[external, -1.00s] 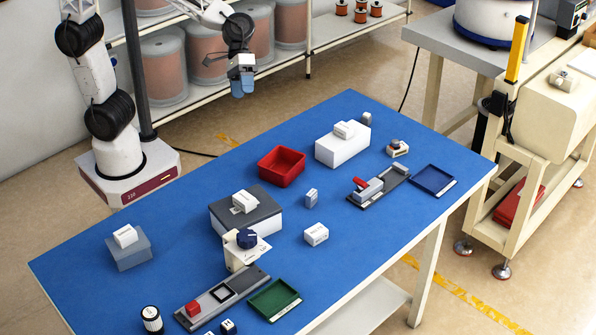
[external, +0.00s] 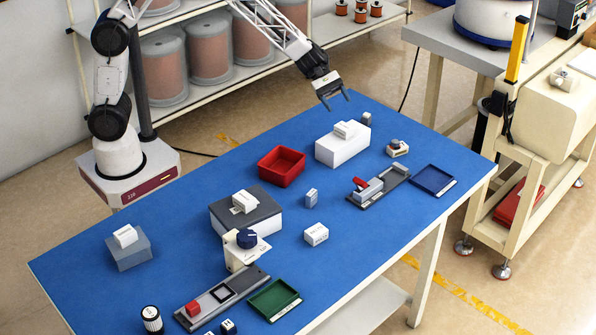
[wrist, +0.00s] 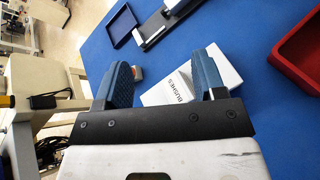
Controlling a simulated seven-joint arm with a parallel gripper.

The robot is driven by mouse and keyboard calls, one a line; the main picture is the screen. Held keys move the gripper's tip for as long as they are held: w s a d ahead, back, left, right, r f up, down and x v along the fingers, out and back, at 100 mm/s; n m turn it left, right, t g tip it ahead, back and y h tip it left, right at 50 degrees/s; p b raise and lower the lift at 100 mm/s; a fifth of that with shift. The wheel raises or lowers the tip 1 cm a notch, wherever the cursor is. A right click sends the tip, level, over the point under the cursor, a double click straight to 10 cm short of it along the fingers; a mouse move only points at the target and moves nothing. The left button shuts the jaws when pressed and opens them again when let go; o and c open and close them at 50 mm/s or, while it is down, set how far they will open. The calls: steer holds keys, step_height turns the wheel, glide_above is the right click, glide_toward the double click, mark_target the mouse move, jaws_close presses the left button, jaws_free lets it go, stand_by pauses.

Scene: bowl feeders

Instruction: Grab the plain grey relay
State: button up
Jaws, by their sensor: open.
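A small plain grey block (external: 366,118), which looks like the grey relay, stands on the blue table's far edge, just behind the white box (external: 342,146). Another small grey-blue block (external: 311,195) with a marking stands mid-table. My gripper (external: 336,100) is open and empty, above the far table edge, left of the plain grey block and apart from it. In the wrist view my two blue fingers (wrist: 163,70) are spread in front of the white box marked BUSHES (wrist: 180,88). The plain grey block cannot be made out there.
A white block (external: 345,130) lies on the white box. A red bin (external: 282,166) stands to its left, a small button unit (external: 397,148) to its right. A red-handled fixture (external: 378,186) and blue tray (external: 433,181) lie nearer the right front. Bare blue table lies between.

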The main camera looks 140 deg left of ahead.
steer(key=s+a+f+n+t+y, duration=0.1)
steer(key=s+a+f+n+y, duration=0.3)
steer(key=a+f, duration=0.7)
steer(key=n+y, duration=0.1)
steer(key=n, duration=0.4)
glide_toward(369, 117)
steer(key=x, duration=0.2)
steer(key=shift+w+a+f, duration=0.1)
steer(key=shift+w+f, duration=0.15)
steer(key=shift+f, duration=0.15)
steer(key=shift+x, duration=1.3)
steer(key=shift+w, duration=0.2)
steer(key=shift+x, duration=2.45)
steer(key=shift+a, duration=0.1)
steer(key=shift+c, duration=0.5)
steer(key=c, duration=0.9)
